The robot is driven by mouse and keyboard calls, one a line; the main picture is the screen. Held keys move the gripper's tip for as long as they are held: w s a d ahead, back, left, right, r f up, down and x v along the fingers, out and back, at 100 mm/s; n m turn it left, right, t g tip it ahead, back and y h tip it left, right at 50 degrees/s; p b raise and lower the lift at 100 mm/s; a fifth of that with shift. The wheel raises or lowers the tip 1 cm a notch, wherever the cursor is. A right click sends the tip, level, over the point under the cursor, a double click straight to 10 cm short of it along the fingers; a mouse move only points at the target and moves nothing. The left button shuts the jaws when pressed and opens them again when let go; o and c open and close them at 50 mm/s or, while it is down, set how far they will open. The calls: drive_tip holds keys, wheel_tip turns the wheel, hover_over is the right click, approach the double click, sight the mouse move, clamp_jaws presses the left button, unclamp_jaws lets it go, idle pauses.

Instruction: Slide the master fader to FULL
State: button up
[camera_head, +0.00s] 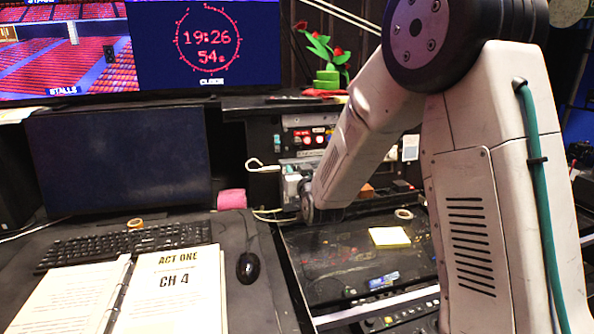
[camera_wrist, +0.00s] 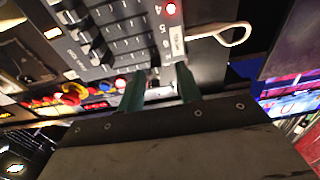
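In the wrist view a dark fader panel (camera_wrist: 125,38) fills the upper middle, with several slots in rows, dark fader caps (camera_wrist: 88,31) along its left side and numbers 4, 5 and 6 at its right. A red lit button (camera_wrist: 171,8) sits beside the 4. I cannot tell which cap is the master fader; the small lettering is unreadable. My gripper (camera_wrist: 161,80) has two green fingers standing apart with nothing held between them. They overlap the panel's lower edge in the picture; contact cannot be told. In the head view my arm hides my gripper and part of the console.
Red, yellow and blue controls (camera_wrist: 75,97) show at left. In the head view, an open binder (camera_head: 170,290) reads "ACT ONE CH 4", near a keyboard (camera_head: 125,243) and mouse (camera_head: 249,268). A dark monitor (camera_head: 120,155) stands behind.

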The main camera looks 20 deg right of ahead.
drive_tip(key=s, duration=0.6)
drive_tip(key=shift+s+a, duration=0.3)
drive_tip(key=shift+s, duration=0.1)
wheel_tip(320, 180, down, 8)
drive_tip(key=s+g+y, duration=0.1)
drive_tip(key=s+g, duration=0.1)
drive_tip(key=g, duration=0.3)
drive_tip(key=s+g, duration=0.1)
drive_tip(key=s, duration=0.2)
drive_tip(key=s+a+f+g, duration=0.1)
drive_tip(key=s+g, duration=0.1)
drive_tip(key=s, duration=0.1)
drive_tip(key=s+f+g, duration=0.1)
drive_tip(key=s+g, duration=0.1)
drive_tip(key=s, duration=0.1)
drive_tip(key=shift+a+f+n+y, duration=0.2)
drive_tip(key=shift+a+n+y, duration=0.15)
drive_tip(key=shift+n+y, duration=0.05)
drive_tip(key=s+d+r+g, duration=0.1)
drive_tip(key=s+r+g, duration=0.2)
drive_tip(key=s, duration=1.1)
drive_tip(key=s+r+g, duration=0.3)
drive_tip(key=s+r, duration=0.7)
drive_tip(key=s, duration=0.5)
drive_tip(key=shift+s+d+g, duration=0.2)
drive_tip(key=shift+d+g, duration=0.1)
drive_tip(key=shift+d, duration=0.05)
